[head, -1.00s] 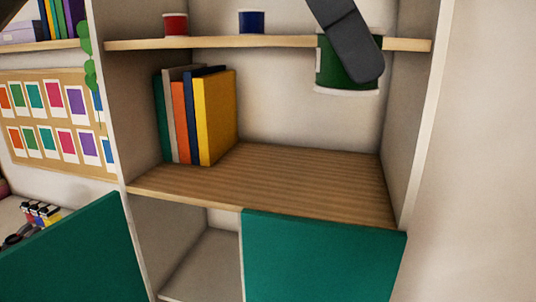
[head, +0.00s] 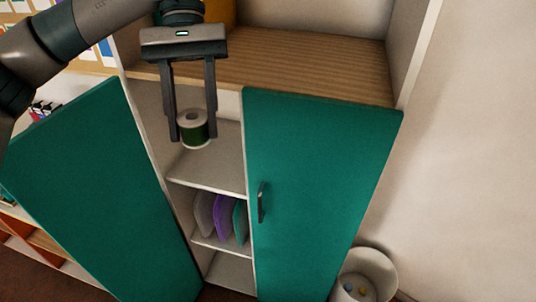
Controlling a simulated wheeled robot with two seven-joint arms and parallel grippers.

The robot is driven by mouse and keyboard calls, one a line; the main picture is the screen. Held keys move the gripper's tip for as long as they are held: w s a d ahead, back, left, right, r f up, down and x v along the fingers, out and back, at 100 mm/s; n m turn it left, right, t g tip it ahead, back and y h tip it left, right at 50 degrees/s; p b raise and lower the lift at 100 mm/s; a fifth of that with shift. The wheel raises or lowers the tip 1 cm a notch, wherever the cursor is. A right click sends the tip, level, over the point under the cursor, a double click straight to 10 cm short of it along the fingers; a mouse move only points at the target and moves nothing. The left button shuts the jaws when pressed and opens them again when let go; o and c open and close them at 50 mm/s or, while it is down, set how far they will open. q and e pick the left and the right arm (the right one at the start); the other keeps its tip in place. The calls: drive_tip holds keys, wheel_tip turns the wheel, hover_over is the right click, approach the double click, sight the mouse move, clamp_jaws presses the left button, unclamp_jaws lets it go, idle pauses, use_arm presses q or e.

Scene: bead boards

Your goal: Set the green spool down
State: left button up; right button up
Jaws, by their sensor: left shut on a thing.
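The green spool (head: 194,130), with a pale rim and a hole in its top, is upright between the fingers of my left gripper (head: 192,138). The gripper points down and is shut on the spool. They show in front of the narrow opening between the cabinet's teal doors, above a pale inner shelf (head: 212,170). I cannot tell whether the spool touches that shelf. My right gripper is not in view.
The teal left door (head: 95,200) stands open and the teal right door (head: 315,180) covers the right side. A wooden shelf (head: 310,72) above has clear space. Grey, purple and teal items stand on a lower shelf. A white bin (head: 372,272) stands at lower right.

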use_arm(q)
drive_tip(key=w+a+f+m+y+b, duration=0.1)
drive_tip(key=a+f+m, duration=0.1)
drive_tip(key=a+f, duration=0.2)
drive_tip(key=w+a+f+m+y+b, duration=0.1)
drive_tip(key=a+f, duration=0.3)
drive_tip(key=f, duration=0.5)
drive_tip(key=shift+w+a+f+m+y+b, duration=0.4)
drive_tip(key=shift+w+m+b, duration=0.15)
drive_tip(key=shift+w+m, duration=0.3)
drive_tip(key=shift+s+d, duration=0.1)
drive_tip(key=shift+s, duration=0.05)
